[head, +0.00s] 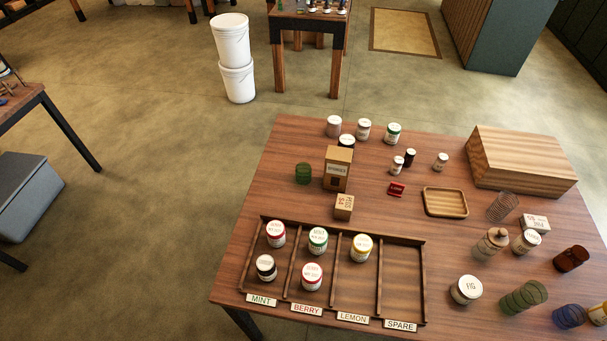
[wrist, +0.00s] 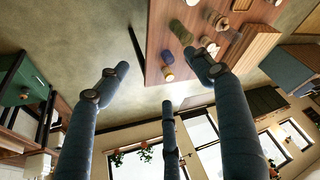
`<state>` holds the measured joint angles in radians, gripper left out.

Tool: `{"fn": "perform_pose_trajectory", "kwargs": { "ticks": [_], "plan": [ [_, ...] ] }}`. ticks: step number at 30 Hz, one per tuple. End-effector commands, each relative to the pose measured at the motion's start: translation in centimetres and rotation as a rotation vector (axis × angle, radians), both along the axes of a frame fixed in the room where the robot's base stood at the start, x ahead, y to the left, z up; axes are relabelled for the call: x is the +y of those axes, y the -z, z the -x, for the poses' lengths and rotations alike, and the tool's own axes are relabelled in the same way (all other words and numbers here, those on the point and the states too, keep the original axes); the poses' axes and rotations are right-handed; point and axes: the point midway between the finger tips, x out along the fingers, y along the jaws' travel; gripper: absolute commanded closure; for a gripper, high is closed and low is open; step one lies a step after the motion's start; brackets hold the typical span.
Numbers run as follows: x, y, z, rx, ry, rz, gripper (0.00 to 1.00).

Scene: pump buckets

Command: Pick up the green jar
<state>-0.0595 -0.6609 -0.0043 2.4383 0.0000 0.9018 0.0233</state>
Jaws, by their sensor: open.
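Several things could be the green jar. A white jar with a green-rimmed lid (head: 318,239) stands in the BERRY compartment of the divided tray (head: 403,279). Another green-lidded white jar (head: 393,132) stands at the table's back. A dark green ribbed jar (head: 303,173) is at the left, and a larger green glass jar (head: 523,297) appears to lie on its side at the front right. My gripper (wrist: 160,82) shows only in the wrist view, its fingers spread and empty, apart from the table. A greenish object (wrist: 181,30) shows on the table there.
MINT holds a red-lidded (head: 275,233) and a black-lidded jar (head: 265,267). BERRY also holds a red-lidded jar (head: 312,276), LEMON a yellow-lidded one (head: 361,247); SPARE is empty. Cardboard boxes (head: 337,169), a wooden tray (head: 445,202) and a wooden box (head: 520,160) stand behind.

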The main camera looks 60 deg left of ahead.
Motion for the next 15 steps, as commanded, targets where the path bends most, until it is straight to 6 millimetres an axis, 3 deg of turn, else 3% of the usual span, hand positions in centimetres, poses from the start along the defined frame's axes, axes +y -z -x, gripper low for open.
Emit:
{"fn": "perform_pose_trajectory", "kwargs": {
  "ticks": [15],
  "plan": [
    [9.0, -4.3, -9.9, 0.086, -0.121, -0.018, 0.34]
  ]
}}
